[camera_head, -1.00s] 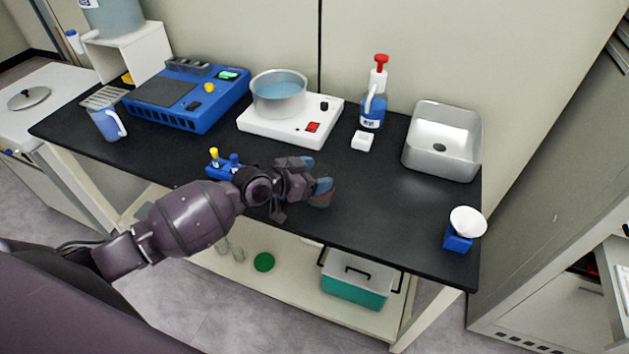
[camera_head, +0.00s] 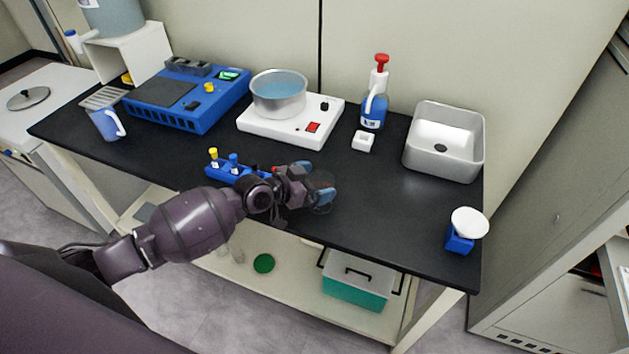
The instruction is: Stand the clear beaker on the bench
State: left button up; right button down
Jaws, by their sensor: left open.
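The clear beaker (camera_head: 322,207) shows only as a faint see-through outline on the black bench (camera_head: 390,215), at the fingers of my left gripper (camera_head: 316,182). It looks upright on the bench top, though its base is hard to make out. My left gripper is open, low over the middle front of the bench, with its blue fingertips spread at the beaker. The gripper and wrist hide part of the beaker. Whether a finger touches it I cannot tell. My right gripper is not in view.
A blue rack with capped vials (camera_head: 225,172) stands just left of my wrist. Behind are a hotplate (camera_head: 290,128) with a pot (camera_head: 279,95), a wash bottle (camera_head: 374,105) and a metal basin (camera_head: 443,165). Bench between basin and gripper is clear.

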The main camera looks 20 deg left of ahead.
pick_arm(q)
jog(key=shift+r, duration=0.2)
jog(key=v, duration=1.2)
jog(key=s+a+f+n+y, duration=0.1)
jog(key=s+f+n+y, duration=0.5)
jog(key=s+f, duration=0.7)
jog(key=s+y, duration=0.2)
jog(key=s, duration=0.2)
jog(key=shift+s+a+f+y, duration=0.2)
jog(key=shift+a+f+y, duration=0.1)
jog(key=shift+a+f, duration=0.1)
